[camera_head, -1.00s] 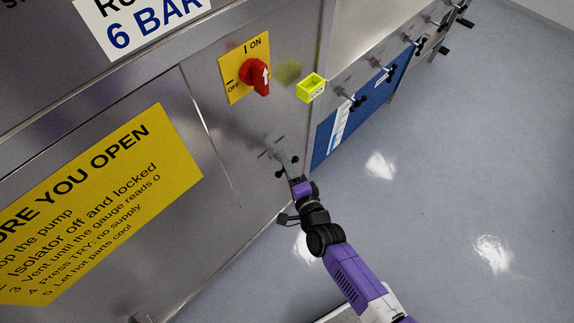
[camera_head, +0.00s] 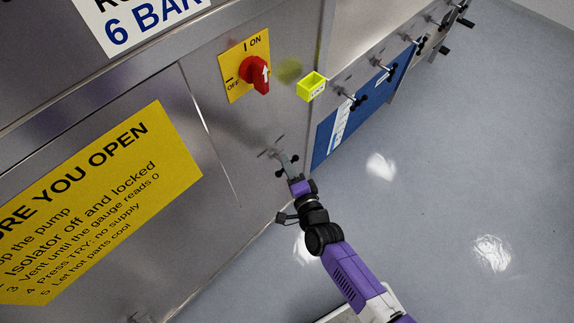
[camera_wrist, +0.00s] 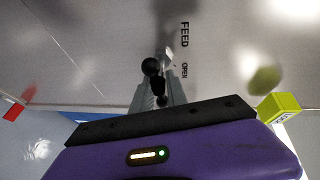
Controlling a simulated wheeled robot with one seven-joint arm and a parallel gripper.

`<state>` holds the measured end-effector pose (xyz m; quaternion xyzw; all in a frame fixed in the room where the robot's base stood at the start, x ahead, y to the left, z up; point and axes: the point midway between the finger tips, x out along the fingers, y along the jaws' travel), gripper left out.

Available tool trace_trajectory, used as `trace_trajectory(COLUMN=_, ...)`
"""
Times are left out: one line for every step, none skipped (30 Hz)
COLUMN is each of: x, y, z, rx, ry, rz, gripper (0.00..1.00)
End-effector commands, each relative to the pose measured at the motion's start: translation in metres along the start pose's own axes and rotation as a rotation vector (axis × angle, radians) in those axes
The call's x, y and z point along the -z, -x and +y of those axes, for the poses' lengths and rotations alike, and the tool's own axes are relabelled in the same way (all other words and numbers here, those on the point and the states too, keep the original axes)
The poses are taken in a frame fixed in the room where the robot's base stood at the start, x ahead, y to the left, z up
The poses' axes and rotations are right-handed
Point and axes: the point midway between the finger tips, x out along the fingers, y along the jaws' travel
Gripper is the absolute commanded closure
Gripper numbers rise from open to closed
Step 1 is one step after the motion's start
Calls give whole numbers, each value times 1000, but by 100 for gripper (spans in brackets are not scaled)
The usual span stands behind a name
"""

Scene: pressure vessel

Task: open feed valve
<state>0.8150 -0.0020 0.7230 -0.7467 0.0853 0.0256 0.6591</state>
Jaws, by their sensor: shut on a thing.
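The feed valve handle (camera_wrist: 152,68) is a small black knobbed lever on the steel panel, beside the printed words FEED and OPEN in the wrist view. In the head view its dark knobs (camera_head: 280,172) show at the tip of my arm. My gripper (camera_wrist: 160,88) is shut on the handle, its grey fingers on either side of it. It also shows in the head view (camera_head: 291,170). The fingers and the purple gripper body hide part of the handle. I cannot tell the valve's exact angle.
A red rotary isolator (camera_head: 258,74) on a yellow ON/OFF plate sits above. A small yellow box (camera_head: 311,86) is fixed right of it. Several black-handled valves (camera_head: 353,99) line the panel beyond, near a blue panel (camera_head: 370,108). Grey floor (camera_head: 450,170) lies open at right.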

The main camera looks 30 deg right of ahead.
Motion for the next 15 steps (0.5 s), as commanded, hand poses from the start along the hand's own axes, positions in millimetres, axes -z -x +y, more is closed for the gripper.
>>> trace_trajectory(x=-1, y=2, z=11, rx=-7, ry=22, rz=1, gripper=100)
trace_trajectory(x=-1, y=2, z=12, rx=-1, ry=37, rz=5, gripper=100)
trace_trajectory(x=-1, y=2, z=13, rx=8, ry=60, rz=10, gripper=100)
trace_trajectory(x=-1, y=2, z=13, rx=16, ry=79, rz=14, gripper=100)
trace_trajectory(x=-1, y=2, z=14, rx=23, ry=99, rz=18, gripper=100)
trace_trajectory(x=-1, y=2, z=15, rx=35, ry=129, rz=24, gripper=100)
trace_trajectory(x=-2, y=2, z=15, rx=45, ry=152, rz=28, gripper=100)
trace_trajectory(x=-2, y=2, z=16, rx=54, ry=176, rz=33, gripper=100)
trace_trajectory(x=-2, y=2, z=17, rx=68, ry=209, rz=40, gripper=100)
trace_trajectory(x=-2, y=2, z=17, rx=78, ry=234, rz=45, gripper=100)
trace_trajectory(x=-2, y=2, z=18, rx=88, ry=260, rz=50, gripper=100)
trace_trajectory(x=-2, y=2, z=18, rx=103, ry=295, rz=58, gripper=100)
trace_trajectory(x=-2, y=1, z=18, rx=114, ry=322, rz=63, gripper=100)
trace_trajectory(x=-2, y=1, z=19, rx=123, ry=347, rz=68, gripper=100)
trace_trajectory(x=-2, y=1, z=19, rx=138, ry=382, rz=75, gripper=100)
